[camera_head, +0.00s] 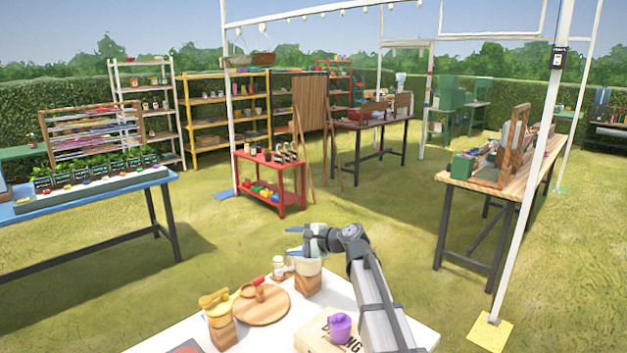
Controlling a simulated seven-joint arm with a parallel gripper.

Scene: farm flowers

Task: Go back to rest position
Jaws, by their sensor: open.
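My gripper (291,241) is open, with its fingers pointing left. It is above the back of the white table (180,337) in the foreground. My arm reaches up to it from the bottom right. A white cup-like container on a wooden block (308,285) is just below the gripper and partly overlapped by it. I cannot tell whether they touch. Nothing shows clearly between the fingers.
Grass lies open beyond. A white post (535,175) stands right.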

